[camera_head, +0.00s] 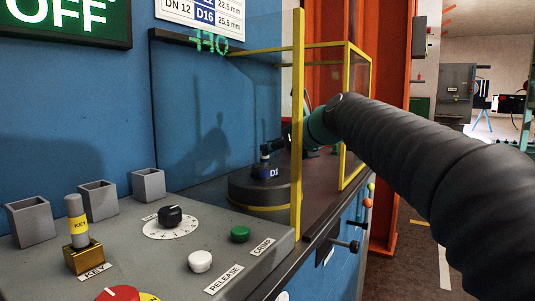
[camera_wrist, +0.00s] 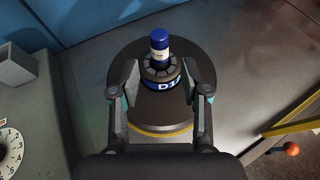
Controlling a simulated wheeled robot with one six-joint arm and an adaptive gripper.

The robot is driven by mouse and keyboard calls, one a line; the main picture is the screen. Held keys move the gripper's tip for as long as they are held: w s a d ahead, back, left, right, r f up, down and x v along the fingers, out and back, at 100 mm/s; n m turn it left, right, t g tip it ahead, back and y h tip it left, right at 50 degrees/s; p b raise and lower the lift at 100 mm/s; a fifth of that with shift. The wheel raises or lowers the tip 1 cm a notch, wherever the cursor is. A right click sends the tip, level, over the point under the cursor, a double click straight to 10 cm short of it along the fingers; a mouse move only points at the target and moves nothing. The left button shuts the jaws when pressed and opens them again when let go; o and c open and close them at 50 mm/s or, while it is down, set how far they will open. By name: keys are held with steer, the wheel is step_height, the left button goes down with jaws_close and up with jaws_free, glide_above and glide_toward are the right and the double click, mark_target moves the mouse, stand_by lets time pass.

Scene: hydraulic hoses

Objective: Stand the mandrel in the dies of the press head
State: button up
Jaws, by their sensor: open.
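The mandrel (camera_wrist: 160,48), a short cylinder with a blue top and a pale band, stands upright in the ring of dark dies (camera_wrist: 161,70) in the wrist view. It also shows small and dark in the head view (camera_head: 265,153). The dies sit in a blue collar with a label starting "D1" (camera_wrist: 168,85), on the round dark press head (camera_wrist: 130,62). My gripper (camera_wrist: 162,76) is open, its two fingers on either side of the collar and apart from the mandrel. In the head view my gripper is partly hidden by the yellow post.
A yellow-framed clear guard (camera_head: 346,110) stands beside the press, close to my arm. The grey console (camera_head: 150,262) in front carries a key in a brass block (camera_head: 84,256), a dial (camera_head: 171,220), green (camera_head: 240,233) and white (camera_head: 200,261) buttons, and three grey square holders (camera_head: 98,200).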

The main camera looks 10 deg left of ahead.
steer(key=v, duration=0.5)
steer(key=s+d+f+n+h, duration=0.1)
steer(key=s+d+f+n, duration=0.3)
steer(key=d+f, duration=0.1)
steer(key=s+d+f+n+h, duration=0.1)
steer(key=s+d+f+n, duration=0.1)
steer(key=shift+s+d+f+n+h, duration=0.15)
steer(key=shift+d+f+n+h, duration=0.15)
steer(key=shift+n, duration=0.1)
steer(key=s+d+f+n+g+h, duration=0.1)
steer(key=s+d+f+n+h, duration=0.1)
steer(key=s+d+f+n, duration=0.3)
steer(key=s+d+f+n+g+h, duration=0.1)
steer(key=s+d+f+n+h, duration=0.1)
steer(key=s+d+f+n, duration=0.4)
steer(key=s+d+f+n+g+h, duration=0.2)
steer(key=s+d+f+n, duration=0.4)
steer(key=s+f+n, duration=0.3)
steer(key=s+f, duration=0.3)
steer(key=f, duration=0.3)
steer(key=shift+s+f+h, duration=0.35)
steer(key=shift+s+h, duration=0.05)
